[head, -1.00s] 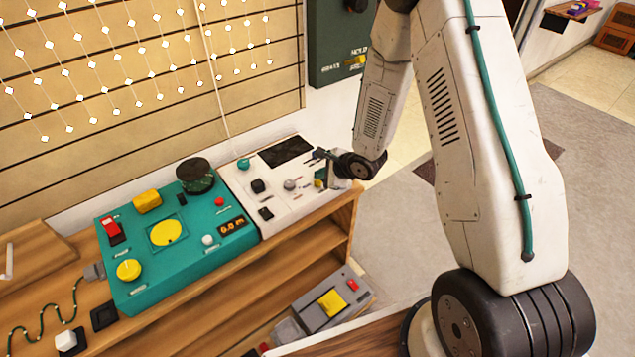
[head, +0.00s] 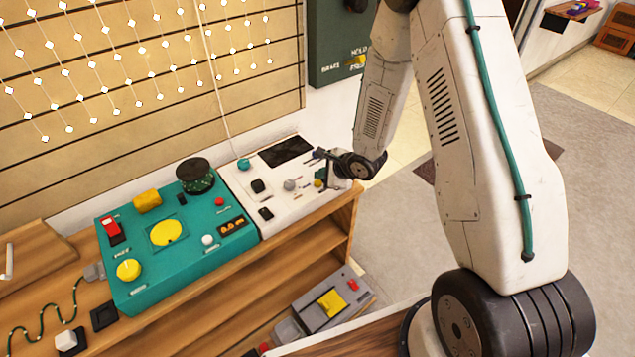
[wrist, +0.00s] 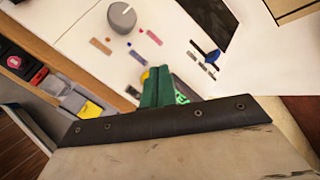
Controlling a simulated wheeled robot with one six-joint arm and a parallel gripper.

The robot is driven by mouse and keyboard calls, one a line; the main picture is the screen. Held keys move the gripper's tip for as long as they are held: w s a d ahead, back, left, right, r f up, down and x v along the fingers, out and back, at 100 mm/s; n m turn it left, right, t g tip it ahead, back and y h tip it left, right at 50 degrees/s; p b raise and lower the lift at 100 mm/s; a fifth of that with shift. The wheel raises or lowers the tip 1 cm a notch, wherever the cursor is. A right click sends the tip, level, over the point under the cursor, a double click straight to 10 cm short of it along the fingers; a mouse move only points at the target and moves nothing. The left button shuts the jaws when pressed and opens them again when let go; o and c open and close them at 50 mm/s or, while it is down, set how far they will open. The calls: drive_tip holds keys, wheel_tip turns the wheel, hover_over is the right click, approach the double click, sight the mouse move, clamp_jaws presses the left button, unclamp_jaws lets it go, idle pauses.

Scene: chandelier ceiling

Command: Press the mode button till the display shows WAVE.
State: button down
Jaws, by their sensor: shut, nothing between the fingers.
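The white console (head: 275,213) stands at the right end of the wooden bench. Its dark display (head: 286,150) lies along the back edge and also shows in the wrist view (wrist: 207,22). I can read no word on it. A grey knob (wrist: 122,16), small coloured marks and a blue lever (wrist: 212,56) are on the panel. A yellow part (wrist: 145,76) shows beside my fingertips, mostly hidden by them. I cannot tell which control is the mode button. My gripper (wrist: 159,72) is shut and empty over the panel's right part. I cannot tell whether it touches anything.
A teal console (head: 150,290) with yellow controls and a small lit readout (head: 232,226) stands left of the white one. A grey box (head: 325,304) with a yellow switch sits lower down. A green wall box (head: 335,50) hangs behind. Open floor lies to the right.

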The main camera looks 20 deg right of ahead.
sight(321, 184)
drive_tip(key=shift+f, duration=0.45)
drive_tip(key=shift+f, duration=0.5)
idle(0.7)
drive_tip(key=shift+r, duration=0.95)
drive_tip(key=shift+r, duration=2.5)
